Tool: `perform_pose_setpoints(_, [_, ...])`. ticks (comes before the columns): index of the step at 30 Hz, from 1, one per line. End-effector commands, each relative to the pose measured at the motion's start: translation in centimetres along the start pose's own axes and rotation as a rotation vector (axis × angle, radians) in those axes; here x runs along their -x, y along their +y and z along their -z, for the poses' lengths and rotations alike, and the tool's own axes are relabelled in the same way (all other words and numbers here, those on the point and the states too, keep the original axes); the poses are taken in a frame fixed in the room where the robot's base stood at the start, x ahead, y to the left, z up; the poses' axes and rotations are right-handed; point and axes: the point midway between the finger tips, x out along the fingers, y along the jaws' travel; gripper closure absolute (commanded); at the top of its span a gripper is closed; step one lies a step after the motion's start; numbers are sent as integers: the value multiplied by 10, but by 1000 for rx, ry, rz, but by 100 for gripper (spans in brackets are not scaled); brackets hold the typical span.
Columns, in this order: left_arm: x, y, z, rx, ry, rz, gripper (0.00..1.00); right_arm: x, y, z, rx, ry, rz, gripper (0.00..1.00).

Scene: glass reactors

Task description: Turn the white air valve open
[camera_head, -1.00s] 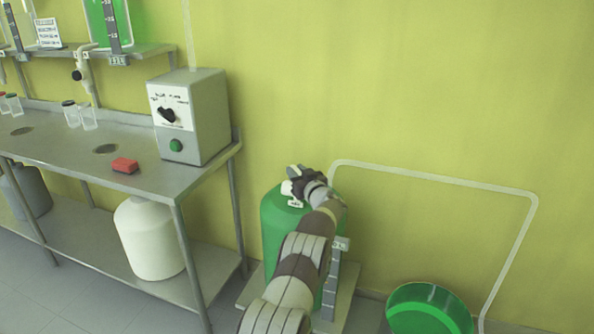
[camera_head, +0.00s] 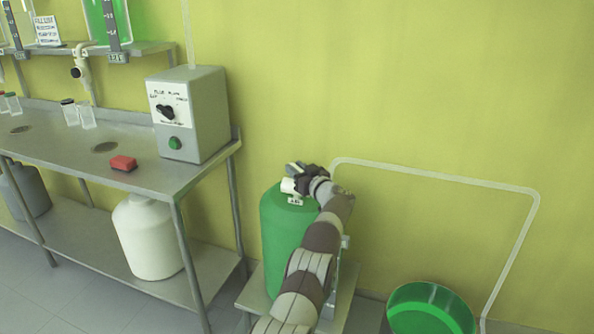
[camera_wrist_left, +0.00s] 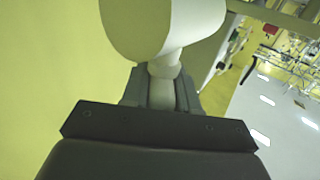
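The white air valve (camera_head: 289,187) is on top of a green cylinder (camera_head: 282,240) beside the wall. My left gripper (camera_head: 296,177) is at the valve, its dark fingers next to the white part, and my forearm covers the cylinder's right side. In the left wrist view a large pale rounded body (camera_wrist_left: 165,25) fills the top. Its narrow neck runs down between the fingers of my left gripper (camera_wrist_left: 162,85). The fingers lie close on both sides of the neck with no clear gap. My right gripper is not in view.
A steel bench (camera_head: 180,185) stands left, carrying a grey control box (camera_head: 195,115) and a red block (camera_head: 123,162). A white jug (camera_head: 148,240) is below. A green round basin (camera_head: 430,308) and a pale wall pipe (camera_head: 440,177) are right. The wall above is clear.

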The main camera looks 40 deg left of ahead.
Motion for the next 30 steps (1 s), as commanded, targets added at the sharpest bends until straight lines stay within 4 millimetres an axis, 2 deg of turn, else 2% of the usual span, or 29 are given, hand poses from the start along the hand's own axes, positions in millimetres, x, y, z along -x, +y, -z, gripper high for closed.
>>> perform_pose_setpoints(2, [0,0,-8,-7,-10,0,51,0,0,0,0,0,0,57])
perform_pose_setpoints(11, [1,0,-2,-3,-4,0,51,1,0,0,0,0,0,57])
perform_pose_setpoints(17, [13,1,2,-6,-6,3,51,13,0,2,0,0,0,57])
perform_pose_setpoints(20, [27,0,4,-6,-4,-2,51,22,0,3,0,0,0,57])
perform_pose_setpoints(30, [106,0,-2,-6,-6,-3,51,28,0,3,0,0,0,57])
